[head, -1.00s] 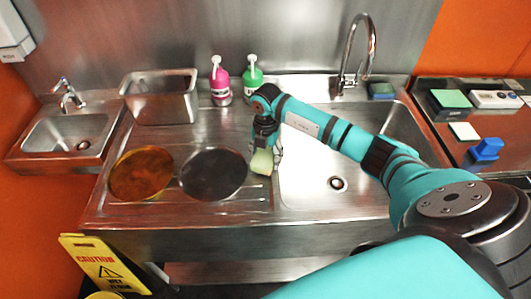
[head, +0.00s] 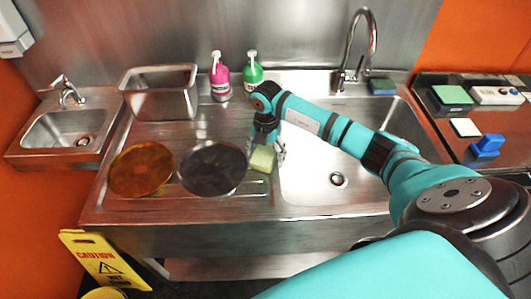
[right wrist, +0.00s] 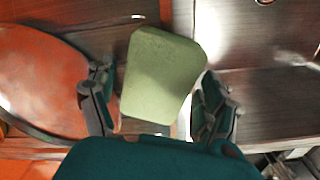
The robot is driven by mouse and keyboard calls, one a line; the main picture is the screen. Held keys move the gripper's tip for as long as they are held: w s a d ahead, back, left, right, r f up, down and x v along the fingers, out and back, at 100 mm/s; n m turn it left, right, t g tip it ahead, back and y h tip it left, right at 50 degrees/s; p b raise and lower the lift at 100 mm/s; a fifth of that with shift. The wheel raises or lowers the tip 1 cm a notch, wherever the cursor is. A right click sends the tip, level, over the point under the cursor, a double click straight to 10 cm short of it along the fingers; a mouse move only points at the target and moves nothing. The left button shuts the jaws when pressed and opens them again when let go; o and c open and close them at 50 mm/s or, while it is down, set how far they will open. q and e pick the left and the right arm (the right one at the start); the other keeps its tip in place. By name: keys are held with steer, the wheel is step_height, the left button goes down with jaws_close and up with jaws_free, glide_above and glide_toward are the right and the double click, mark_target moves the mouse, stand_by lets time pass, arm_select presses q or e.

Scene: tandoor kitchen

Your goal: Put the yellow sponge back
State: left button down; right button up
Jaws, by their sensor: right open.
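The yellow sponge (head: 263,158), a pale yellow-green block, is at the right edge of the drainboard beside the sink basin. My right gripper (head: 266,150) is over it, pointing down. In the right wrist view the sponge (right wrist: 163,75) sits between the two spread fingers, with a gap visible at each side. The right gripper (right wrist: 157,78) is open. Whether the sponge rests fully flat on the metal is hard to tell. My left gripper is not in view.
A dark round pan (head: 213,167) and a copper one (head: 142,169) lie left of the sponge. Behind are a steel container (head: 160,95), a pink bottle (head: 220,80) and a green bottle (head: 251,75). The sink basin (head: 320,165) is empty. A blue-green sponge (head: 382,87) sits by the faucet.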

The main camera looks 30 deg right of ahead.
mark_target(266, 152)
step_height(266, 152, up, 13)
steer(key=b, duration=0.3)
steer(key=shift+f, duration=0.15)
steer(key=shift+w+d, duration=0.1)
